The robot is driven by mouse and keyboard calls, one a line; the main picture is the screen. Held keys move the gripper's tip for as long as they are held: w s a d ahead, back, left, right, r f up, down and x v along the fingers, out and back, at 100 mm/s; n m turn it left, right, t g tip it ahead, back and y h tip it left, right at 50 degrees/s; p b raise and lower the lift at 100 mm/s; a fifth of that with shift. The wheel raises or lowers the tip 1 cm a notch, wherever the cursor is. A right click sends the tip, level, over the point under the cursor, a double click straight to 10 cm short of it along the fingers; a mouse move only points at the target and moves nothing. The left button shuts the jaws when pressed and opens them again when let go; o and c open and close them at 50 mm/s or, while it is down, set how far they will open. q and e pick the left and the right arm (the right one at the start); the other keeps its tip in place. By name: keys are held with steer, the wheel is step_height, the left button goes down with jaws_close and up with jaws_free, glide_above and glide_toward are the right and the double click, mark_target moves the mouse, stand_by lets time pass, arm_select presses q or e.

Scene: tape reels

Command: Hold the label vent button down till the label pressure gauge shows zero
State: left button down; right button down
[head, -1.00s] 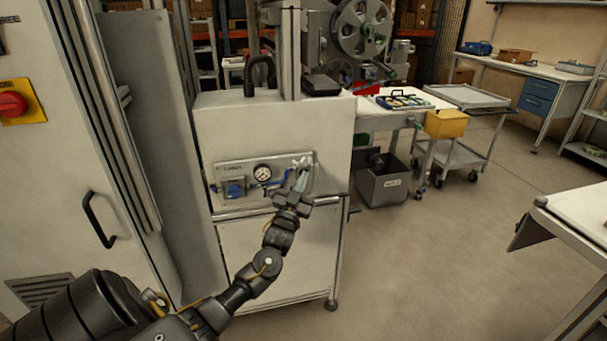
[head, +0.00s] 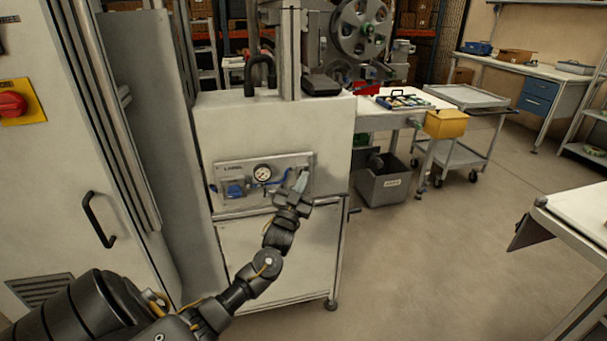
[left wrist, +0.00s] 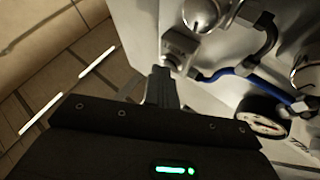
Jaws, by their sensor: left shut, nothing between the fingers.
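The label panel (head: 222,174) is on the front of the light grey cabinet. Its round white pressure gauge (head: 262,173) is left of my left gripper (head: 301,181); the needle is too small to read surely. The gauge also shows at a slant in the left wrist view (left wrist: 263,116). My left gripper is shut and empty, its fingertips at the panel's right end. In the left wrist view the fingers (left wrist: 160,83) point at a small metal block (left wrist: 178,47) with a fitting. The vent button is not clearly visible; whether the fingertips touch it, I cannot tell. My right gripper is out of view.
A blue regulator knob (head: 235,188) sits at the panel's left, and a blue hose (left wrist: 222,73) runs beside my fingers. A rail crosses below the panel. A grey bin (head: 384,184) stands right of the cabinet.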

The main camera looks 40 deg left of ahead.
arm_select(q)
steer(key=shift+s+d+p, duration=0.45)
steer(key=shift+d+p, duration=0.05)
steer(key=shift+d, duration=0.15)
steer(key=shift+d, duration=0.1)
steer(key=s+d+p, duration=0.1)
steer(key=d, duration=0.1)
steer(key=s+d+p, duration=0.1)
steer(key=d, duration=0.1)
steer(key=shift+s+p, duration=0.35)
steer(key=shift+s, duration=0.05)
stand_by(0.4)
